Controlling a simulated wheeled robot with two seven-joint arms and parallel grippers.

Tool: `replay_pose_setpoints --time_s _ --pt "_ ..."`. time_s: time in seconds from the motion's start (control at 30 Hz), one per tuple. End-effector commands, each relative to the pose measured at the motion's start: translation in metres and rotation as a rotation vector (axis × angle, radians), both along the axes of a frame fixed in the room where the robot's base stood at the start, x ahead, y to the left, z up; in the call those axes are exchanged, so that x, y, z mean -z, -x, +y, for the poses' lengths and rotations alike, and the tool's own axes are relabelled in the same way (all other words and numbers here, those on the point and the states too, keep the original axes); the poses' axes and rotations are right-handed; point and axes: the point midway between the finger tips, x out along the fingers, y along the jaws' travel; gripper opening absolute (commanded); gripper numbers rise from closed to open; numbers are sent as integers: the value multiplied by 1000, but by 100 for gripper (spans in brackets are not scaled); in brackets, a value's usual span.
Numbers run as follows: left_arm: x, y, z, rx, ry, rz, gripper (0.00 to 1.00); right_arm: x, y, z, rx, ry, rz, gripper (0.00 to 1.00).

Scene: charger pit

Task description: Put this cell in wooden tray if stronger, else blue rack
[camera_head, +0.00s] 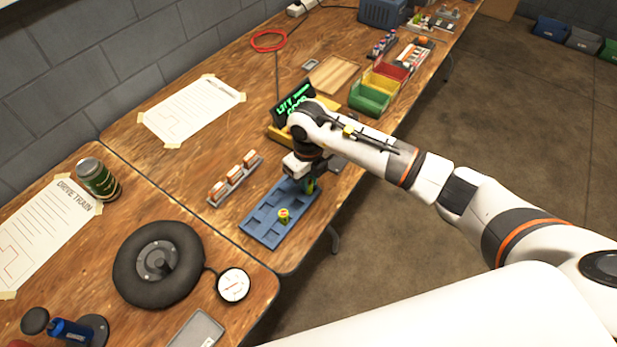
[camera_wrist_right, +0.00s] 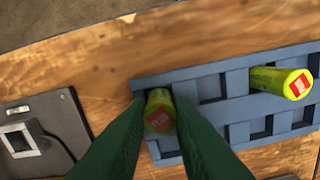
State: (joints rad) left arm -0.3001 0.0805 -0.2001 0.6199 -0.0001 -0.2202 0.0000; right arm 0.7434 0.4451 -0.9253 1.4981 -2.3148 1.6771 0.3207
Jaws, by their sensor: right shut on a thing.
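My right gripper (camera_head: 309,187) is at the far end of the blue rack (camera_head: 258,229). In the right wrist view its green fingers (camera_wrist_right: 162,135) are shut on a yellow-green cell (camera_wrist_right: 159,103) with a red mark on its end. That cell is at the rack's end compartment; I cannot tell whether it is seated. A second similar cell (camera_head: 284,215) stands in the rack, and it also shows in the right wrist view (camera_wrist_right: 285,82). The wooden tray (camera_head: 333,74) lies further back, empty. A black display (camera_head: 293,103) shows green lettering, not clearly legible. My left gripper is not in view.
A grey holder (camera_head: 235,180) with orange-and-white pieces stands left of the rack. Green (camera_head: 370,98), yellow and red bins stand beyond the display. A black wheel (camera_head: 158,263), a gauge (camera_head: 233,285) and a can (camera_head: 97,178) are at the left.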

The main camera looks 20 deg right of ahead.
Motion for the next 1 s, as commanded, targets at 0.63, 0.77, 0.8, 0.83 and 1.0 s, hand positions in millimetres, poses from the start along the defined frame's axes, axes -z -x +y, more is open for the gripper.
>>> replay_pose_setpoints --time_s 0.63,0.77,0.8,0.83,1.0 --pt "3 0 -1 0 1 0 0 3 0 0 0 0 -1 0" --pt "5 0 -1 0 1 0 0 5 0 0 0 0 -1 0" --pt "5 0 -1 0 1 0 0 5 0 0 0 0 -1 0" --pt "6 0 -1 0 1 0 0 6 -1 0 0 0 -1 0" --pt "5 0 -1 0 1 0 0 6 0 0 0 0 -1 21"
